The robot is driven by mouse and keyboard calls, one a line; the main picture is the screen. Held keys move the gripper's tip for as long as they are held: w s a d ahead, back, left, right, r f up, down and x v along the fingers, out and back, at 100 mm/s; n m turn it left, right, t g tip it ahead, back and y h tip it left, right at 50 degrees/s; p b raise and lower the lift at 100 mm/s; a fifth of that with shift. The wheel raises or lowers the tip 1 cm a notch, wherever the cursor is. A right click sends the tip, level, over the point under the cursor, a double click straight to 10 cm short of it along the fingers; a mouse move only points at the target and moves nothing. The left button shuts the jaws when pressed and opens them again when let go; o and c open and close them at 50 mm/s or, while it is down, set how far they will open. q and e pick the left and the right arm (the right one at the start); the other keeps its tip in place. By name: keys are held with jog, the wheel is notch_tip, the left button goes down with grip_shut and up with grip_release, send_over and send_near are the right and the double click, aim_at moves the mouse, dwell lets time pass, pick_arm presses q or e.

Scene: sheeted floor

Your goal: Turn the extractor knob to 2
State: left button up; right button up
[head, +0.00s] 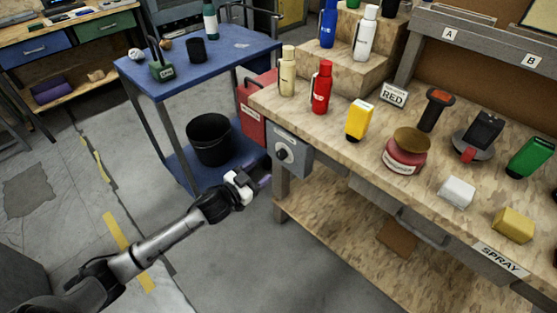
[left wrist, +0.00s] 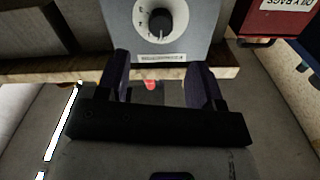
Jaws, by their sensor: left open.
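The extractor knob (head: 284,155) is a dark round knob on a grey box (head: 293,148) fixed to the workbench's left end. In the left wrist view the knob (left wrist: 160,24) shows at the top centre, with a light pointer line and small dial marks around it that I cannot read for certain. My left gripper (head: 258,177) is open and empty, just left of and below the box in the head view. In the left wrist view its two dark fingers (left wrist: 160,78) stand apart, and the knob appears beyond their tips, not between them. My right gripper is not in view.
A red bin (head: 256,107) stands beside the box, close to my left gripper. A blue cart (head: 225,62) with a black bucket (head: 209,139) is at left. The workbench (head: 345,150) carries bottles and several small items. Open floor lies between.

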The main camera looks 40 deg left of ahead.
aim_at(279, 156)
pick_arm(q)
jog(key=w+b, duration=0.1)
jog(key=w, duration=0.2)
jog(key=w+b, duration=0.1)
jog(key=w, duration=0.2)
jog(key=w+b, duration=0.1)
jog(key=w, duration=0.2)
jog(key=shift+d, duration=0.3)
jog(key=shift+c, duration=0.2)
jog(key=c, duration=0.9)
